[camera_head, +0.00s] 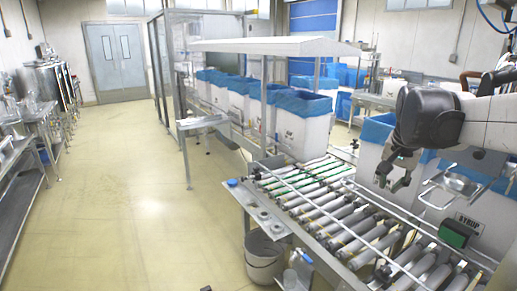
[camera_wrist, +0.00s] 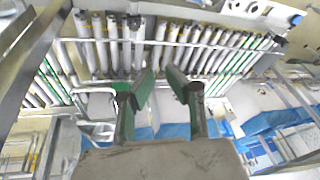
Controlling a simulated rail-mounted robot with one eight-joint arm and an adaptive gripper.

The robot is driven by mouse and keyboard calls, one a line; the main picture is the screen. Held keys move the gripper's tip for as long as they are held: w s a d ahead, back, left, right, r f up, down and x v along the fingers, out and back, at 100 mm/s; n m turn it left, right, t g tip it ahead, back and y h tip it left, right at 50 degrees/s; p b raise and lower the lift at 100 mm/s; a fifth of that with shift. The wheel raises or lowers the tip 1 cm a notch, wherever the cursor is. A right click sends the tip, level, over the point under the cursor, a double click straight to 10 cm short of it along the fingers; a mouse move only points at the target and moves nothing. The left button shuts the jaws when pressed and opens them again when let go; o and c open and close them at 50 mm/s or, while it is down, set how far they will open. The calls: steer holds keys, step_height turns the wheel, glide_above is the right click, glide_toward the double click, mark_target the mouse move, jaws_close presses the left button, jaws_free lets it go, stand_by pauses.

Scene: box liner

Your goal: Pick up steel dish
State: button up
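A shiny steel dish (camera_head: 462,183) sits in a thin metal frame at the right, just above the box labelled SYRUP. My gripper (camera_head: 393,181) hangs to the left of the dish, over the edge of the roller conveyor, with a clear gap between them. In the wrist view my gripper (camera_wrist: 165,84) points toward the rollers, with its two green-sided fingers apart and nothing between them. I cannot make out the dish surely in the wrist view.
The roller conveyor (camera_head: 345,222) with metal side rails runs below my gripper. A green box (camera_head: 456,234) is fixed near its right rail. White boxes with blue liners (camera_head: 303,118) stand behind. A bucket (camera_head: 264,257) is on the floor; open floor lies left.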

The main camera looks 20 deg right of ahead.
mark_target(468, 184)
steer(key=d+r+m, duration=0.1)
steer(key=d, duration=0.3)
steer(key=s+d+r+m+p, duration=0.1)
steer(key=d+m, duration=0.1)
steer(key=d, duration=0.3)
steer(key=s+d+r+m+g+p, duration=0.1)
steer(key=d, duration=0.3)
steer(key=shift+d+r+y, duration=0.2)
steer(key=shift+d+y, duration=0.05)
steer(key=shift+y, duration=0.15)
steer(key=s+d+r+m, duration=0.1)
steer(key=d, duration=0.2)
steer(key=s+d+r+m+y+p, duration=0.1)
steer(key=s+d, duration=0.1)
steer(key=d, duration=0.1)
steer(key=s+d+m+p, duration=0.1)
steer(key=s+d+m, duration=0.1)
steer(key=d, duration=0.1)
steer(key=shift+d+r, duration=0.35)
steer(key=shift+r, duration=0.05)
steer(key=p+x, duration=0.1)
steer(key=x, duration=0.6)
steer(key=shift+a+f, duration=0.15)
jaws_close()
